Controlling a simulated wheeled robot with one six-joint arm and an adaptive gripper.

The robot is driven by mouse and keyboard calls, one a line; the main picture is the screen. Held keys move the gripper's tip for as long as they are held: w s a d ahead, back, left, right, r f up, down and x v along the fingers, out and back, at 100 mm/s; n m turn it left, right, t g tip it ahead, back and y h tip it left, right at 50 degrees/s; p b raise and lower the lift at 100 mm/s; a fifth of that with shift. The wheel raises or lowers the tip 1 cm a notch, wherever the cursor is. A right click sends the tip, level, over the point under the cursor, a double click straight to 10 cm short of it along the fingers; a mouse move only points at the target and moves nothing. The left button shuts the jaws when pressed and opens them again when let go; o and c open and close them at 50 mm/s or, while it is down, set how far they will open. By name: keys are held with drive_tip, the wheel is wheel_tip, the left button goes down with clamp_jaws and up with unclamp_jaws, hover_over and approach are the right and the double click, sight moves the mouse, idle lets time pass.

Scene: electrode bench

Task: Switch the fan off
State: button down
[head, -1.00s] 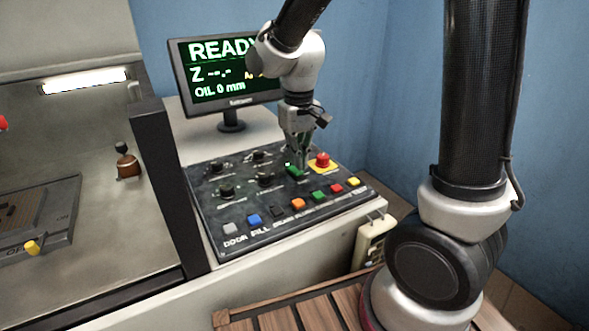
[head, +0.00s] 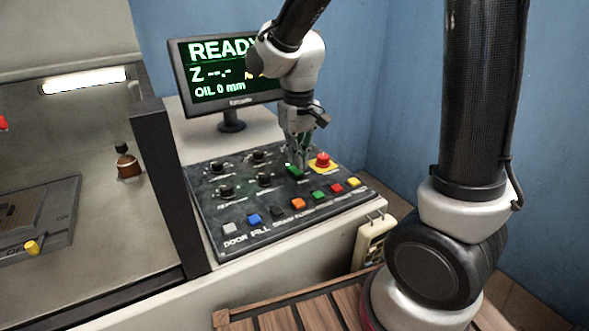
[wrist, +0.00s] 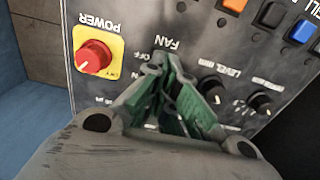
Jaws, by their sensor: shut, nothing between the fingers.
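The fingertips are at or very close to the switch. I cannot tell whether they touch it or which way it is set.
The red power knob (head: 322,160) on its yellow plate is close right of my gripper. Black knobs (head: 227,191) stand to the left, and coloured buttons (head: 298,204) line the front. A monitor (head: 225,75) reading READY stands behind. A handheld pendant (head: 373,243) hangs in front.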

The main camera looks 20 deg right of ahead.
sight(298, 172)
drive_tip(key=shift+f, duration=1.2)
idle(0.6)
drive_tip(key=shift+r, duration=3.55)
drive_tip(key=s, duration=0.1)
drive_tip(key=s+d, duration=0.1)
drive_tip(key=s+n, duration=0.1)
drive_tip(key=shift+d+f+g, duration=0.25)
drive_tip(key=shift+f+g, duration=0.05)
drive_tip(key=shift+f, duration=0.05)
drive_tip(key=s+d+r+m+t, duration=0.1)
drive_tip(key=s+d+r+t, duration=0.1)
drive_tip(key=s+d+r, duration=0.2)
drive_tip(key=s+d+r+m+t, duration=0.2)
drive_tip(key=s+d+r, duration=0.3)
drive_tip(key=s+d, duration=0.4)
drive_tip(key=shift+s+d+t, duration=0.2)
drive_tip(key=shift+s+t, duration=0.3)
